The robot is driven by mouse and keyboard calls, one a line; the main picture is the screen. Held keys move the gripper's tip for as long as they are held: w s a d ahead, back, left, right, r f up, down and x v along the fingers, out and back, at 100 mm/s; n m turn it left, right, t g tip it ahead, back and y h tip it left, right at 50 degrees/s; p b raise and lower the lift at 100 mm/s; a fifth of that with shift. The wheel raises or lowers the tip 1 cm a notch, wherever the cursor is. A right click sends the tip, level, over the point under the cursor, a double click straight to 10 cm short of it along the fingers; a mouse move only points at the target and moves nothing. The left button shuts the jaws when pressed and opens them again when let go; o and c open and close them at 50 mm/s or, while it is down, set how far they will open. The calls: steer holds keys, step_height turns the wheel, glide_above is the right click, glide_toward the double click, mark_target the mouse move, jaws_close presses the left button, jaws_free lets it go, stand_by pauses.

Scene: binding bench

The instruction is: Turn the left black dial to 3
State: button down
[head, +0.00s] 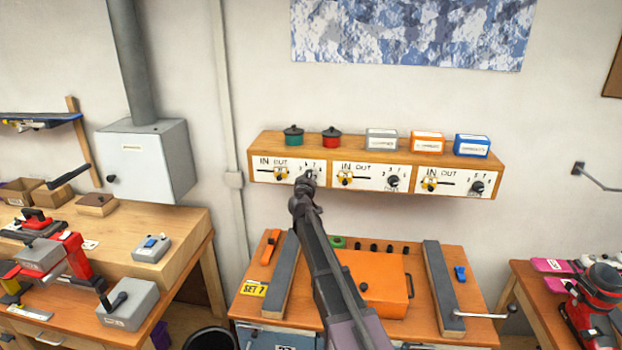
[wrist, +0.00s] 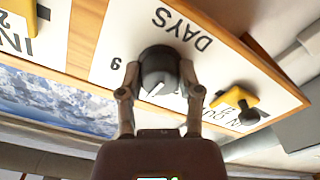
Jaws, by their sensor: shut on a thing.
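The left black dial (wrist: 157,66) is a round knob with a white pointer mark, on the left white panel (head: 268,162) of the wooden shelf front. My gripper (wrist: 160,82) has one finger on each side of the dial and is shut on it. In the wrist view the panel appears turned over, with the word DAYS above the dial and one numeral to its left. The pointer mark slants toward the lower left there. Other numerals are hidden by the dial and fingers. In the head view my gripper (head: 308,181) mostly covers the dial.
A yellow slider (head: 281,173) sits left of the dial. Two more panels with a middle dial (head: 393,181) and right dial (head: 477,187) follow to the right. Green (head: 293,135) and red (head: 331,138) pots and several boxes stand on the shelf. An orange case (head: 378,290) lies below.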

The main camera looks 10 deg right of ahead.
steer(key=n, duration=1.3)
stand_by(0.4)
steer(key=shift+c, duration=1.4)
jaws_free()
steer(key=shift+s, duration=0.1)
steer(key=v, duration=1.2)
